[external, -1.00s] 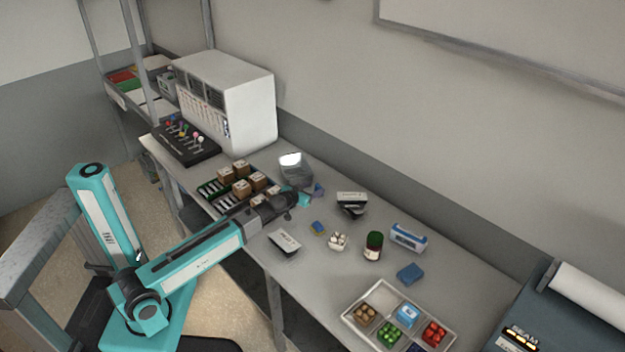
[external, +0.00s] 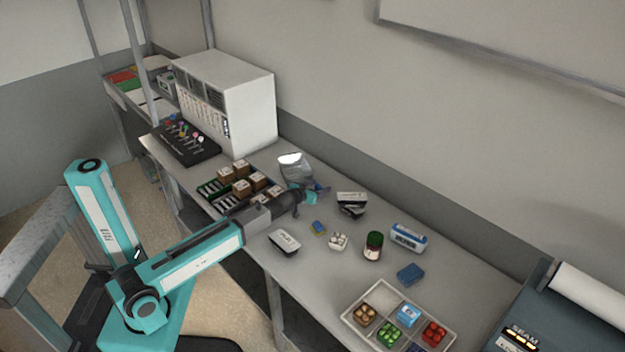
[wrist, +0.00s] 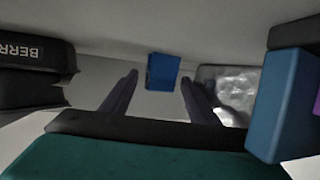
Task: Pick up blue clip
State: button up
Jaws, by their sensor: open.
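A small blue block, which I take to be the blue clip (wrist: 163,70), lies ahead in the wrist view, in the gap between my two dark fingers. My gripper (wrist: 159,82) is open, with a finger on each side of the block and no clear contact. In the external view my gripper (external: 320,190) is low over the back part of the table, beside a clear bag. Bluish shapes at its tip there are too small to tell the clip from the fingers.
The shiny clear bag (external: 296,167) is close by; it also shows right of my fingers in the wrist view (wrist: 232,88). Black lettered items (wrist: 35,68) are at left, and a larger blue thing (wrist: 280,105) is close at right. A black-and-white item (external: 351,198) stands nearby.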

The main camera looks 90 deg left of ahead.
aim_at(319, 186)
dwell(0.5)
jog(key=c, duration=1.1)
jog(key=shift+r, duration=0.15)
jog(key=shift+r+b, duration=0.5)
jog(key=shift+r, duration=4.35)
